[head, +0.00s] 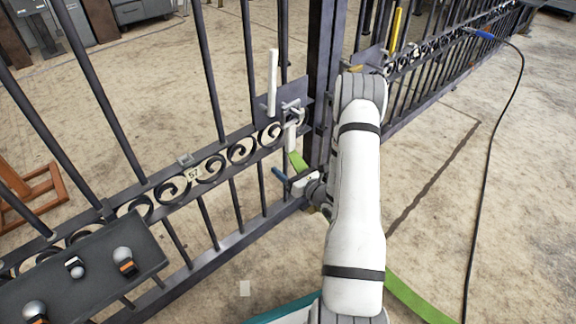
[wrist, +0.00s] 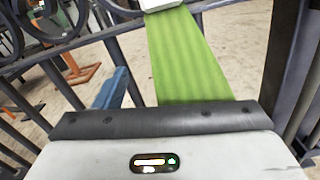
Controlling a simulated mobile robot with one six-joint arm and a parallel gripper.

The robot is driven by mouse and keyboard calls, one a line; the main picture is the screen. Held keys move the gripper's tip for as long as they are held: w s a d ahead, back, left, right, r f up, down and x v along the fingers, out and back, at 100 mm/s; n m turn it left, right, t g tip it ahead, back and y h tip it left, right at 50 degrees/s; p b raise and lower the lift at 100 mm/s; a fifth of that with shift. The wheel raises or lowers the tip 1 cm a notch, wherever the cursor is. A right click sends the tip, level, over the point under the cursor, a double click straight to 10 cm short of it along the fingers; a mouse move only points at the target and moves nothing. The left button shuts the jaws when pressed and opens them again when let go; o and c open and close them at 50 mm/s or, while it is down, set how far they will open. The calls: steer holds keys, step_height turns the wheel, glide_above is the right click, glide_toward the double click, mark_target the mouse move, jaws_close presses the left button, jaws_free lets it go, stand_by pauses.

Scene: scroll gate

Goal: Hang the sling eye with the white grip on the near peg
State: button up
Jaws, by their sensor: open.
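The white grip (head: 291,136) is upright just below the near peg (head: 291,106), at the top of the green sling (head: 297,161). The sling eye is too small to make out, so I cannot tell whether it is around the peg or beside it. In the wrist view the green sling (wrist: 187,55) hangs from the lower end of the white grip (wrist: 162,4) and passes down behind my gripper's dark edge. My gripper (head: 292,181) is open, below the white grip and apart from it. One blue finger (wrist: 112,90) shows left of the sling.
The dark gate (head: 215,165) with bars and scrollwork runs along the left. A white upright bar (head: 272,82) stands by the near peg, a yellow one (head: 396,30) farther back. A dark shelf (head: 85,270) holds several small knobbed items. A black cable (head: 485,180) crosses open floor at right.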

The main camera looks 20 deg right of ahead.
steer(key=shift+s+f, duration=0.1)
stand_by(0.3)
steer(key=v, duration=1)
steer(key=shift+s, duration=0.35)
steer(key=shift+d, duration=0.1)
stand_by(1.1)
